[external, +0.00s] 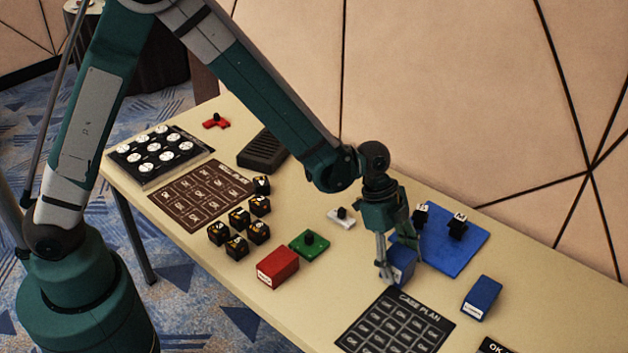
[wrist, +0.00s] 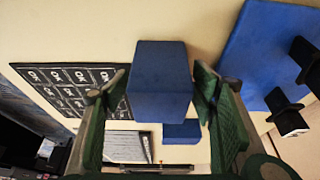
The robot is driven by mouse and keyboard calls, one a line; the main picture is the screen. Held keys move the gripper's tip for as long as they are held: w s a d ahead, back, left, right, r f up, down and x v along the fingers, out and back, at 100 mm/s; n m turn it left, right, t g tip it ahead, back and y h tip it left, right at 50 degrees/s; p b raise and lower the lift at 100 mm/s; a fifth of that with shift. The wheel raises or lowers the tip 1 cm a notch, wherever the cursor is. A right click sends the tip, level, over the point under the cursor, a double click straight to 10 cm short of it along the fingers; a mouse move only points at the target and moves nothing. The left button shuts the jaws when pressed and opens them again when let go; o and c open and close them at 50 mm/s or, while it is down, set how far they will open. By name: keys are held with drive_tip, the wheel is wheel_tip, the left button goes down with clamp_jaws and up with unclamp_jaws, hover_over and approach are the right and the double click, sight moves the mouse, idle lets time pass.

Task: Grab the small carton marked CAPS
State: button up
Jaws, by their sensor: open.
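A small blue carton (external: 403,266) stands on the table below my gripper (external: 399,262). In the wrist view, this blue carton (wrist: 160,80) sits between the two fingers of my gripper (wrist: 162,88). The fingers are open, one on each side, with a gap visible at least on the left. Two other small cartons stand apart: a red one (external: 278,268) with a white label and a blue one (external: 481,298) with a white label. I cannot read the word CAPS on any of them; the label of the carton at my gripper is hidden.
A blue mat (external: 455,262) with black pieces lies right beside my gripper. A dark CASE PLAN card (external: 395,325) lies in front. A green piece (external: 309,244), a white piece (external: 341,218) and several black cubes (external: 237,220) stand to the left. The wall rises behind the table.

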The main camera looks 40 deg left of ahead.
drive_tip(key=shift+c, duration=0.3)
drive_tip(key=c, duration=1.1)
drive_tip(key=shift+r, duration=0.1)
drive_tip(key=shift+r+p, duration=1.1)
drive_tip(key=shift+r, duration=3.8)
